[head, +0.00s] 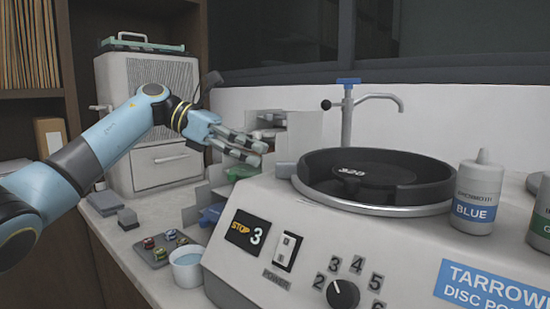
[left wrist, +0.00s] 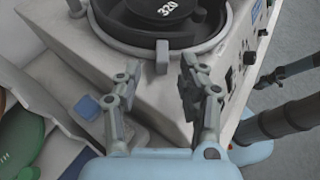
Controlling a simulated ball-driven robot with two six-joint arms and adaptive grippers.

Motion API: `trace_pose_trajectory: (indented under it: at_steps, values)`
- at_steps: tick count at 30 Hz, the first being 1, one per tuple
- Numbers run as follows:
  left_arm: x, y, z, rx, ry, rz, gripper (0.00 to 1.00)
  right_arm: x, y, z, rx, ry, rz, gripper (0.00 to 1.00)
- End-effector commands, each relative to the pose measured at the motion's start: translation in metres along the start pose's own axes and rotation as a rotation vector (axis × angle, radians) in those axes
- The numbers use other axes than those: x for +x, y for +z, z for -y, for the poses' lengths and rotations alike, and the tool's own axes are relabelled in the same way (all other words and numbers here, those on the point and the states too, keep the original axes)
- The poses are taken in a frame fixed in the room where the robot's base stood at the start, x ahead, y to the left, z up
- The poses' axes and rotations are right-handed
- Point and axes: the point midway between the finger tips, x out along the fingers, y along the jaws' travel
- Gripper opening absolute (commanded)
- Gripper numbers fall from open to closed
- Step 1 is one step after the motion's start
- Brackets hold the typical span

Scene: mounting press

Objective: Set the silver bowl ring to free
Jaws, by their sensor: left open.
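The silver bowl ring (head: 375,209) runs round the base of the black bowl (head: 436,190) on the polishing machine. A grey tab (head: 286,170) sticks out at the ring's left side in the head view. In the left wrist view the ring (left wrist: 140,50) curves across the top, and the tab (left wrist: 162,54) points down toward my gripper. My left gripper (head: 260,153) is open and empty, above and left of the tab. In the left wrist view its fingers (left wrist: 163,76) are spread to either side of the tab, apart from it. I do not make out my right gripper.
A tap (head: 347,115) stands behind the bowl. A blue-labelled bottle (head: 478,195) stands on the machine to the right. The front panel carries a power switch (head: 287,251) and a numbered knob (head: 342,294). A white cup (head: 187,271) stands left of the machine.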

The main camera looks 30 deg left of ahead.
Motion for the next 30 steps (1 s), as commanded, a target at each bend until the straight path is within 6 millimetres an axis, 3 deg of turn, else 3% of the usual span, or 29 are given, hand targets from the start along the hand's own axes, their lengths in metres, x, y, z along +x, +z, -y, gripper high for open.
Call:
trace_pose_trajectory:
  at_steps: [3,10,30]
  values:
    - [-0.028,-0.001,-0.001,-0.001,0.003,-0.004,0.40,0.000,0.000,0.001,0.000,-0.001,0.000,0.00]
    - [-0.058,-0.001,-0.001,0.000,0.001,-0.002,0.40,0.000,0.000,0.001,0.000,-0.001,0.001,0.00]
    - [-0.063,0.000,0.000,0.000,0.000,0.000,0.40,0.000,0.000,0.001,0.000,-0.001,0.001,0.00]
